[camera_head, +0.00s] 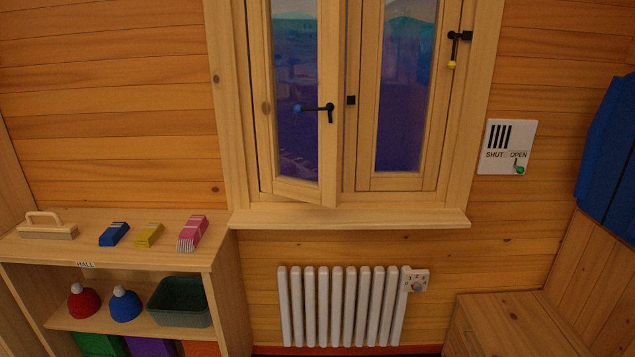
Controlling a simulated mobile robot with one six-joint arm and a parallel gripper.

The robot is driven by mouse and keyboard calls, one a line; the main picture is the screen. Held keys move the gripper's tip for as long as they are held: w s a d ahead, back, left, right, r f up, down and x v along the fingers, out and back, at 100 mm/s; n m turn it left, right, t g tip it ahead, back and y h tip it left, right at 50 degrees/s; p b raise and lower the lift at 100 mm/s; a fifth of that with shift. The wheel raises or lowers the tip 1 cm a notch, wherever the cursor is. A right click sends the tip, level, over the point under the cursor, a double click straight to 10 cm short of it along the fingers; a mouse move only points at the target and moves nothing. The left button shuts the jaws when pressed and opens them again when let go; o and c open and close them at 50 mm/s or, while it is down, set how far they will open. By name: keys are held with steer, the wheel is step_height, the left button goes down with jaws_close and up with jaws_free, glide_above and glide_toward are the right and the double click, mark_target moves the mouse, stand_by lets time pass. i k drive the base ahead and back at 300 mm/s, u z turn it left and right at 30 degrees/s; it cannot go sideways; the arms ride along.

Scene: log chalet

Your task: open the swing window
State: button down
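The swing window (348,100) is in the middle of the head view, in a pale wood frame, with two glazed sashes. The left sash (297,190) stands ajar: its free right edge leans into the room, and its bottom rail slants down to the right. On that edge is a black handle (328,107) with a blue-tipped lever pointing left. A small black catch (351,100) sits just right of it. The right sash (395,182) looks closed. A black handle (455,45) with a yellow tip hangs down at its right edge. My gripper is not in view.
A wooden sill (350,217) juts out below the window, above a white radiator (340,305). A shelf unit (150,257) with small items stands at left. A SHUT/OPEN panel (508,146) with a green-tipped lever is at right, near blue cloth (610,150) and a wooden box (515,322).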

mark_target(327, 192)
steer(key=i, duration=0.8)
steer(key=u, duration=3.45)
steer(key=i, duration=0.1)
steer(key=z, duration=2.15)
steer(key=i, duration=0.55)
steer(key=u, duration=0.15)
steer(key=k, duration=0.35)
